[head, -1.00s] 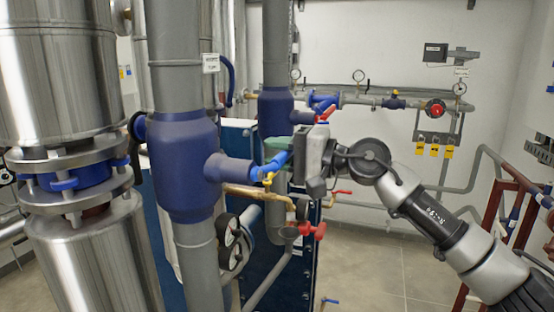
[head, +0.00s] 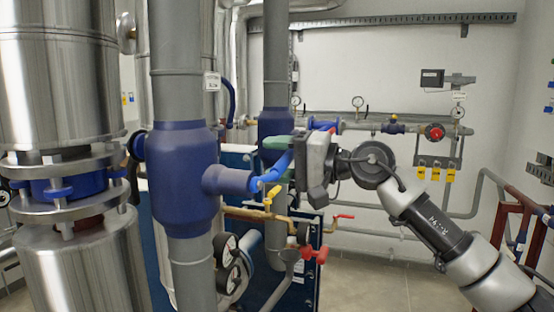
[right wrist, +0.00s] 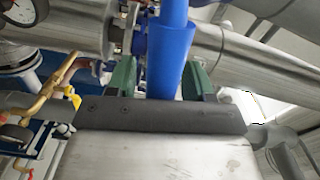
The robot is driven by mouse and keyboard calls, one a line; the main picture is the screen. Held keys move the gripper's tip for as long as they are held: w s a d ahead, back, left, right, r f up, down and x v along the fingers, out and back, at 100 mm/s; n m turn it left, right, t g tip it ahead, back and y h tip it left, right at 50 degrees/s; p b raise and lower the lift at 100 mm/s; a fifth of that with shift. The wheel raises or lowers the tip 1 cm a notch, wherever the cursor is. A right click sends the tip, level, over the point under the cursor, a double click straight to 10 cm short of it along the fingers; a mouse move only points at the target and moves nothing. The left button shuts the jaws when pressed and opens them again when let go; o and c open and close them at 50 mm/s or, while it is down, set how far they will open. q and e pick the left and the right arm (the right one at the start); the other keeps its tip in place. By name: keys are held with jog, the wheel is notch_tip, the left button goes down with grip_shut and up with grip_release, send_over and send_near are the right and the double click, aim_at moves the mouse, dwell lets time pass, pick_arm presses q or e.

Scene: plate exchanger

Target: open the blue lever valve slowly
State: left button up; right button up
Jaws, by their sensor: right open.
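The blue lever (head: 274,172) sticks out at the end of the blue side branch of the large grey vertical pipe, in the middle of the head view. In the right wrist view the blue lever (right wrist: 170,55) runs down between the two green fingers. My right gripper (head: 280,158) is open around the lever, with a finger on each side. It also shows in the right wrist view (right wrist: 162,82), where the left finger stands a little apart from the lever and the right one is close to it. Whether either touches I cannot tell. My left gripper is not in view.
The grey pipe with a blue body (head: 182,180) stands left of the gripper. Below are a brass pipe with a yellow handle (head: 269,196), a red-handled valve (head: 313,254) and round gauges (head: 227,250). A steel column (head: 60,80) fills the left. Floor shows at lower right.

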jog(key=b+v, duration=0.4)
jog(key=v, duration=0.6)
jog(key=shift+s+d, duration=0.15)
jog(key=shift+d, duration=0.25)
